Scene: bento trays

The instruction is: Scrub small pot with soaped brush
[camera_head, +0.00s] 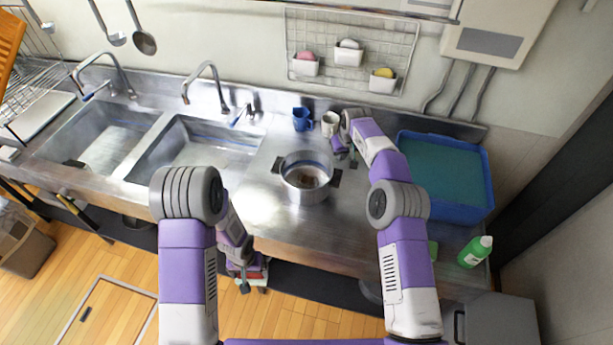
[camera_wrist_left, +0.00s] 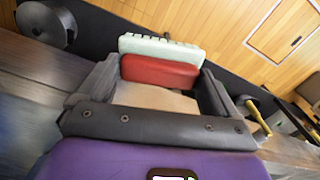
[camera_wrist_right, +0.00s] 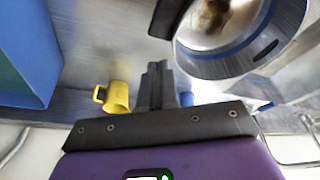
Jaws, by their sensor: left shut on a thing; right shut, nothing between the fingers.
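The small steel pot (camera_head: 306,190) stands upright on the counter, with a dark handle at each side and brown stains inside. It also shows at the top of the right wrist view (camera_wrist_right: 250,62). My left gripper (camera_head: 243,272) is low at the counter's front edge. It is shut on a block with mint, red and beige layers (camera_wrist_left: 160,70), which looks like the brush; whether it carries soap I cannot tell. My right gripper (camera_head: 346,158) is shut and empty, behind and right of the pot, close to its right handle. In the right wrist view its fingers (camera_wrist_right: 157,80) are together.
A blue bin (camera_head: 487,180) is at the right, with a green bottle (camera_head: 474,253) in front. Two sinks (camera_head: 195,150) are at the left. Soap holders (camera_head: 347,57) hang on the wall.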

